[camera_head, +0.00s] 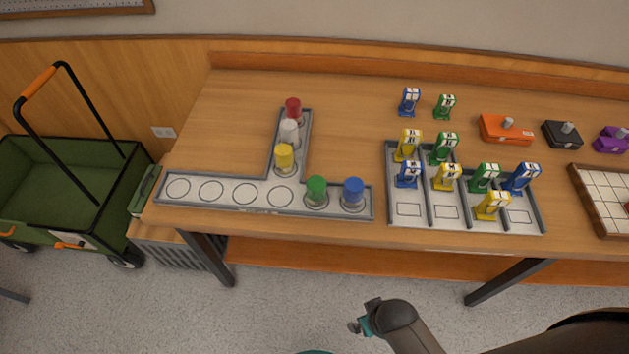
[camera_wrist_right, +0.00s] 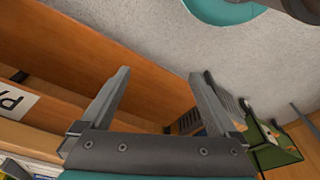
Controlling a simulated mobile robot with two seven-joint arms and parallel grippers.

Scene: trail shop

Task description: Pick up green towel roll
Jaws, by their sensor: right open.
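The green towel roll (camera_head: 316,191) stands upright in a round spot of the grey L-shaped tray (camera_head: 220,203), near the tray's right end. A blue roll (camera_head: 353,193) stands just right of it. Part of my right arm shows low in the head view, in front of the table and well away from the roll. In the right wrist view my right gripper (camera_wrist_right: 160,88) is open, with nothing between its fingers. The green towel roll does not show there. My left gripper is not in view.
Yellow (camera_head: 284,157), white (camera_head: 289,131) and red (camera_head: 293,109) rolls stand along the tray's back arm. A divided tray (camera_head: 408,210) with several small coloured packs lies right. A green cart (camera_head: 60,180) stands left of the table. The table's back left is clear.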

